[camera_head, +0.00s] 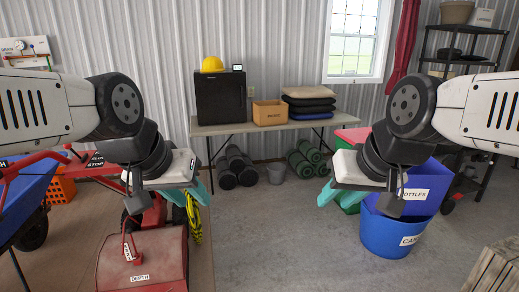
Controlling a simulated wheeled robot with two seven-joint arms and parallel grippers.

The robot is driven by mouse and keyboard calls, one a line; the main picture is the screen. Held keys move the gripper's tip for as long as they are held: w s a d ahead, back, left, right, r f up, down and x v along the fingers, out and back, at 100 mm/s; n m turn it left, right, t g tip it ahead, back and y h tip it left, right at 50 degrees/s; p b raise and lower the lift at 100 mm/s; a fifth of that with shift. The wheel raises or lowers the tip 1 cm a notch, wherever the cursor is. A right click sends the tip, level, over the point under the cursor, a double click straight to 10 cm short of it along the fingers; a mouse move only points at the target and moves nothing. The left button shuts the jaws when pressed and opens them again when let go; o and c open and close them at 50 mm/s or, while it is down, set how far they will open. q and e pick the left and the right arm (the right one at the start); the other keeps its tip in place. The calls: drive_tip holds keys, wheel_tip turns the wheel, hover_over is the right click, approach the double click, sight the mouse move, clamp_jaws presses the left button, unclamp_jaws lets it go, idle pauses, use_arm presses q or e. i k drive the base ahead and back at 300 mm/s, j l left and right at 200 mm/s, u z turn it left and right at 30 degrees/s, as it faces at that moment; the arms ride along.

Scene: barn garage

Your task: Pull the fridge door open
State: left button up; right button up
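The fridge is a small black box (221,97) on the folding table against the back wall, left of centre. Its door looks shut, and a thin vertical handle shows near the right side of its front. My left gripper (188,197) has teal fingers and hangs in front of and below the fridge, well apart from it. My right gripper (342,196) hangs to the right, in front of the table's right end. Both grippers look open, with their fingers apart and nothing between them. Neither touches the fridge.
A yellow hard hat (212,64) and a small display sit on the fridge. A cardboard box (270,113) and stacked cushions (309,104) share the table (232,129). Red machinery (143,262) stands at lower left, blue bins (390,234) at right. The middle floor is clear.

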sight(222, 97)
drive_tip(key=i, duration=2.15)
drive_tip(key=i+l, duration=0.1)
drive_tip(key=i, duration=2.05)
drive_tip(key=i+u, duration=0.5)
drive_tip(key=k+j, duration=0.05)
drive_tip(key=k, duration=0.05)
